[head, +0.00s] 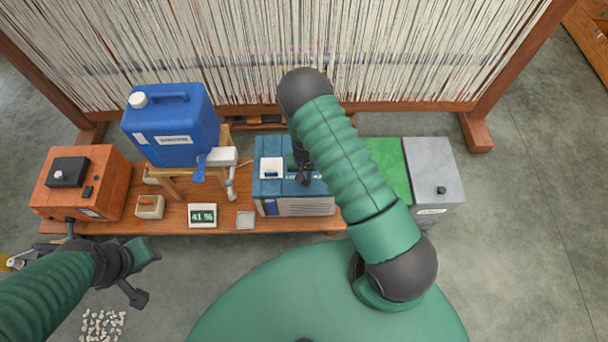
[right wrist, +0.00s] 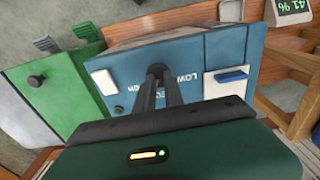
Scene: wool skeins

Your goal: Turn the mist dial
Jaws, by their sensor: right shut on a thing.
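The blue machine (head: 318,207) stands on the wooden bench, with a grille low on its front. In the right wrist view its blue face (right wrist: 222,52) carries white lettering beside my gripper. My right gripper (right wrist: 158,74) is shut at this face on a small dark knob, the mist dial, mostly hidden by the fingers. In the head view the right gripper (head: 303,176) is a dark shape on the machine, partly covered by my forearm. My left gripper (head: 135,272) hangs in front of the bench at the left, apart from everything; its fingers are unclear.
A display (head: 203,216) reads 41 %. A blue jerrycan (head: 170,125) stands on a wooden stand left of the machine. An orange box (head: 105,170) is at the far left, a grey box (head: 430,165) at the right. A loom with pale threads (head: 220,50) closes the back.

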